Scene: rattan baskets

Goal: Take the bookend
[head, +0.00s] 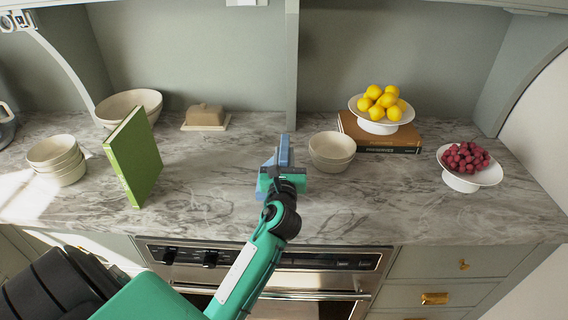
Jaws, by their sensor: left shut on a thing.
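My left gripper (272,172) is above the front middle of the marble counter, at the end of my teal arm. It is shut on a blue piece (284,149), which looks like the bookend. The blue piece stands up beyond the fingers, and its lower part is hidden by the gripper and wrist. I cannot tell whether it touches the counter. A green book (133,158) stands upright on the counter to the left, apart from the gripper. My right gripper is not in view.
Stacked bowls (332,150) stand close right of the gripper. A dish of red fruit (462,183) is at right. A butter dish (205,117) and bowls (57,160) are at left. Counter between the green book and gripper is clear.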

